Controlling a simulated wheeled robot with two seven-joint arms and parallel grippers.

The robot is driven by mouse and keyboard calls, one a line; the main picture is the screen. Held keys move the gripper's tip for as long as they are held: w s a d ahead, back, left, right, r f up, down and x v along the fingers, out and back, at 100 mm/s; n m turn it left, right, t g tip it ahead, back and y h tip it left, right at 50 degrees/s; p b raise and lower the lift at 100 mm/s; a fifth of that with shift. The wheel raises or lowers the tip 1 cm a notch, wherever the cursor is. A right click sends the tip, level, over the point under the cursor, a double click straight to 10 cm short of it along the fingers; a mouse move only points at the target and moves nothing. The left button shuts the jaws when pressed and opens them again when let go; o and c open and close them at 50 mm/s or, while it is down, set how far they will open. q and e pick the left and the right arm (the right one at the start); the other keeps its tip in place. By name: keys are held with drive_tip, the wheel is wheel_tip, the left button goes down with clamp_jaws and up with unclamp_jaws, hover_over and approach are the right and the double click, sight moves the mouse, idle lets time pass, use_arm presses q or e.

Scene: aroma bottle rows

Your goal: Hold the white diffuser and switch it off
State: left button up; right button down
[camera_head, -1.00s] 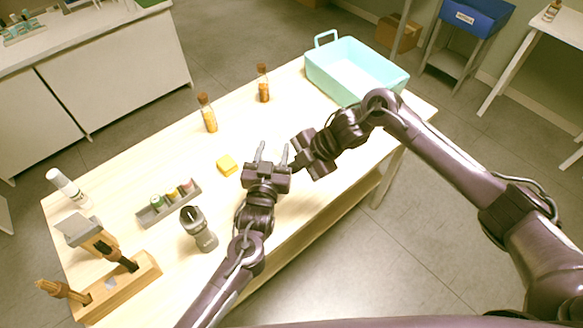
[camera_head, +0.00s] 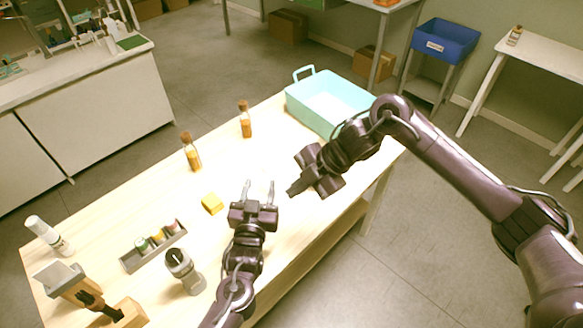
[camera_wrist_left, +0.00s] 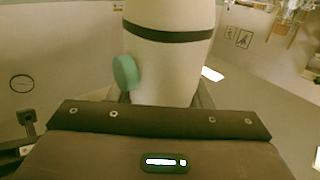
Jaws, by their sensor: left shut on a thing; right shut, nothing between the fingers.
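The white diffuser (camera_wrist_left: 168,62) fills the middle of the left wrist view. It has a dark band near its top and a round teal knob (camera_wrist_left: 126,72) on its left side. My left gripper (camera_head: 260,186) is shut on it, with the fingers at either side. In the head view the diffuser is hard to make out against the bright tabletop between the fingertips. My right gripper (camera_head: 292,191) is shut and empty, just right of the left fingertips and apart from them. Whether the diffuser is on cannot be told.
The wooden table (camera_head: 110,205) holds a yellow block (camera_head: 212,203), two amber bottles (camera_head: 191,155), a grey tray of small jars (camera_head: 150,247), a grey grinder-like object (camera_head: 185,271) and a white bottle (camera_head: 50,236). A turquoise bin (camera_head: 325,103) stands at the far right.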

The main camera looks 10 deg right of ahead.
use_arm(q)
drive_tip(key=o, duration=1.1)
drive_tip(key=shift+r, duration=0.1)
drive_tip(key=shift+o, duration=0.2)
